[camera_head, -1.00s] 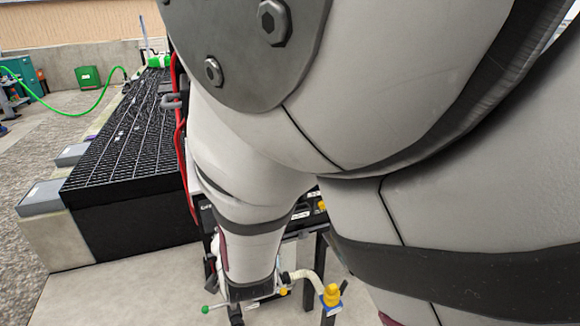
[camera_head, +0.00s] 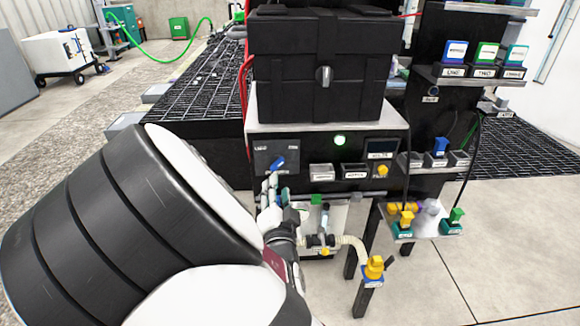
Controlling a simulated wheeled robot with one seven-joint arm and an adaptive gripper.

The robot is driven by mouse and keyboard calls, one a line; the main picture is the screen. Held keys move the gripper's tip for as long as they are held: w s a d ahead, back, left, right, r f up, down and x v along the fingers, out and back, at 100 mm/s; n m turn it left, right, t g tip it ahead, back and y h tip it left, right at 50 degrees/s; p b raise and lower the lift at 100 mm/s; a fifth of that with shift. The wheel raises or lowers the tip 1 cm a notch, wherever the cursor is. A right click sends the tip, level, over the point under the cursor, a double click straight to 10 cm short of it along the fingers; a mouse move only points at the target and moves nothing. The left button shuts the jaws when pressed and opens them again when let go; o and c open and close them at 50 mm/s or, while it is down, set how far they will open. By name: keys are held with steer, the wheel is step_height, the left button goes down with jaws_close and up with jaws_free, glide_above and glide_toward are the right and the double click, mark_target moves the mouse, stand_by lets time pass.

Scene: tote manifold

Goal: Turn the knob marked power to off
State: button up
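A blue knob (camera_head: 278,162) sits on a dark plate at the left of the control panel (camera_head: 292,138). Small lettering shows around it, too small to read surely; I cannot tell its exact setting. My gripper (camera_head: 271,186) is just below this knob, pointing up at the panel. Its fingers overlap the area under the knob, and I cannot tell if they touch it or how far apart they are. A green lamp (camera_head: 340,140) shines to the right. A yellow knob (camera_head: 382,170) sits under a display marked VOLTS (camera_head: 380,149).
A black case (camera_head: 315,70) stands on top of the panel box. Below are a hose (camera_head: 352,243) and a yellow fitting (camera_head: 374,266) on a post. Shelves with coloured blocks (camera_head: 485,68) stand at the right. Open floor (camera_head: 440,290) lies at lower right.

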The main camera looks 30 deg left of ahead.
mark_target(277, 167)
steer(key=b+x, duration=0.1)
steer(key=x, duration=0.7)
steer(key=shift+w+a+b, duration=0.15)
steer(key=shift+w+b, duration=0.05)
steer(key=shift+b, duration=0.15)
jaws_close()
